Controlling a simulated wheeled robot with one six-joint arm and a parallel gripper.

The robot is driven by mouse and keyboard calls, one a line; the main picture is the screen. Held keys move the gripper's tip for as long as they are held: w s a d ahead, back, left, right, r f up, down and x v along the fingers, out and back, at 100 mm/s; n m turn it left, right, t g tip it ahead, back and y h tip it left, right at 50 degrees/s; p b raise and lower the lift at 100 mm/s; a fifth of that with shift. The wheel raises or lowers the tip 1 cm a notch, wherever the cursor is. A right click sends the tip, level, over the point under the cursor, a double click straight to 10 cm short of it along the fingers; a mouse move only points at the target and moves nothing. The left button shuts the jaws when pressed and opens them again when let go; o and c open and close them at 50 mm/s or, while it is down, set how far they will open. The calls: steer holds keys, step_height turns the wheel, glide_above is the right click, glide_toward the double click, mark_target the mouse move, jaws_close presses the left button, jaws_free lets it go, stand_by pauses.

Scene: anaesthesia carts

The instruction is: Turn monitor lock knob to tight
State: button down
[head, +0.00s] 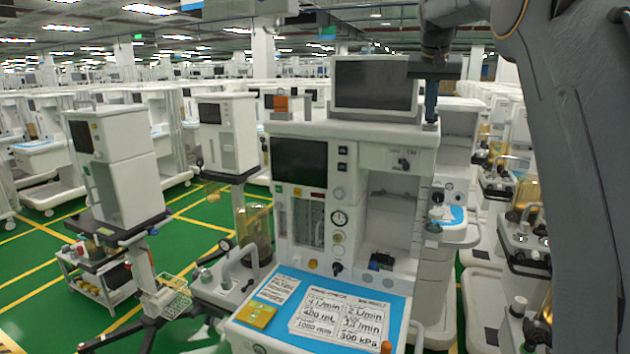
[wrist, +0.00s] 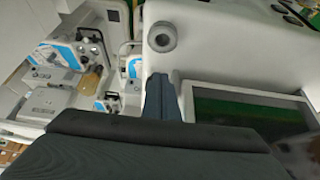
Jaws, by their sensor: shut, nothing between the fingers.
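The monitor (head: 375,84), with a dark screen in a white frame, stands on top of the nearest anaesthesia cart (head: 352,130). In the wrist view its dark screen (wrist: 250,112) is at the right. A round grey knob (wrist: 162,37) with a darker centre sits on a white surface near the top of the wrist view. Its tight or loose setting cannot be read. My gripper (head: 430,112) points down just right of the monitor in the head view. In the wrist view my gripper (wrist: 158,80) is shut and empty, its fingertips below the knob in the picture, apparently apart from it.
The cart's blue worktop (head: 375,291) holds white cards and a yellow pad (head: 257,314). Other carts (head: 120,165) stand close on both sides. Green floor (head: 205,230) with yellow lines shows free room at the left. An orange item (head: 281,103) is left of the monitor.

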steer(key=shift+w+a, duration=0.2)
steer(key=shift+a, duration=0.1)
stand_by(0.4)
steer(key=shift+s+a+r, duration=0.1)
steer(key=shift+s+a, duration=0.15)
steer(key=shift+s, duration=0.05)
step_height(320, 180, up, 6)
steer(key=shift+f, duration=0.1)
stand_by(0.6)
steer(key=shift+s+d+f+b, duration=0.1)
steer(key=shift+d+f+b, duration=0.35)
steer(key=shift+f, duration=0.55)
steer(key=shift+s+d+f+b, duration=0.1)
steer(key=shift+d+f+b, duration=0.3)
steer(key=shift+f, duration=0.6)
steer(key=shift+s+d+f+b, duration=0.1)
steer(key=shift+d+f+b, duration=0.1)
steer(key=shift+d+f, duration=0.6)
steer(key=shift+w+a+f, duration=0.1)
steer(key=shift+a+f, duration=0.05)
steer(key=shift+a, duration=0.05)
